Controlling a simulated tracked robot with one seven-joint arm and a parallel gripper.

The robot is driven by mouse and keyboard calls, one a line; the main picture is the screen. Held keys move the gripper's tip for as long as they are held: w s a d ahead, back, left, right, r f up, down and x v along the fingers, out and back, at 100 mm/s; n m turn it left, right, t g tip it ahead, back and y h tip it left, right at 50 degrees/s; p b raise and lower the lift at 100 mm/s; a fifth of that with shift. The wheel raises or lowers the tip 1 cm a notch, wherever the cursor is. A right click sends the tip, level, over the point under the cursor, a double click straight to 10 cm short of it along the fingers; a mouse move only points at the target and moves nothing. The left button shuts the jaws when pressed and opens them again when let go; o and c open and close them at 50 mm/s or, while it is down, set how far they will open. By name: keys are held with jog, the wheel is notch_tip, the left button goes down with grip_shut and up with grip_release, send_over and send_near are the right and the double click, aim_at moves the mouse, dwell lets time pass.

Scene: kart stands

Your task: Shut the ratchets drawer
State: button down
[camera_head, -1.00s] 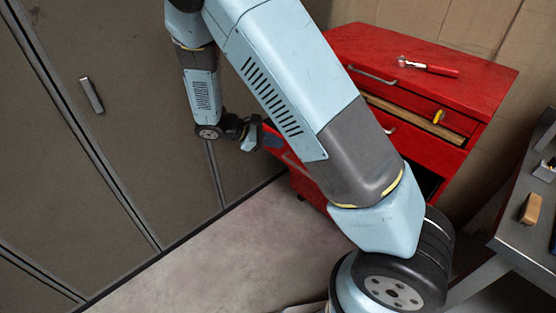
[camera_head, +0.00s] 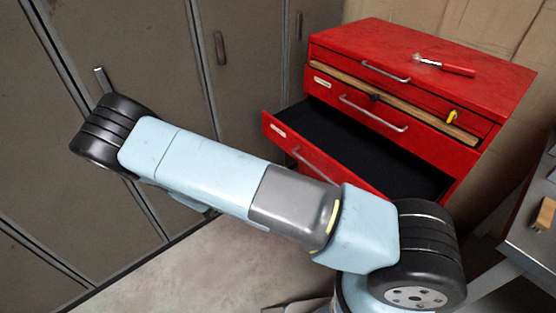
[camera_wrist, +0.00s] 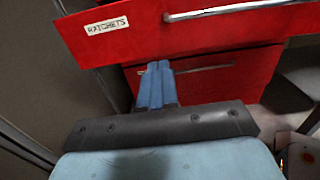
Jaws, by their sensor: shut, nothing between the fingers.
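The red drawer front labelled RATCHETS (camera_wrist: 110,26) crosses the top of the wrist view, with a grey bar handle (camera_wrist: 225,12). In the head view, the widely open drawer with a black inside (camera_head: 375,150) appears to be this one; its front (camera_head: 290,142) stands well out from the red cabinet (camera_head: 430,50). My gripper (camera_wrist: 157,66) is shut and empty, its blue fingertips at the lower edge of the RATCHETS front. I cannot tell whether they touch it. My gripper is hidden behind my arm in the head view.
A red-handled tool (camera_head: 445,66) lies on top. Grey lockers (camera_head: 245,60) stand at left, a grey bench (camera_head: 530,235) at right. Floor is clear in front.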

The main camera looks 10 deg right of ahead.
jog(key=x, duration=1.3)
jog(key=shift+w+d, duration=0.25)
jog(key=shift+d, duration=0.05)
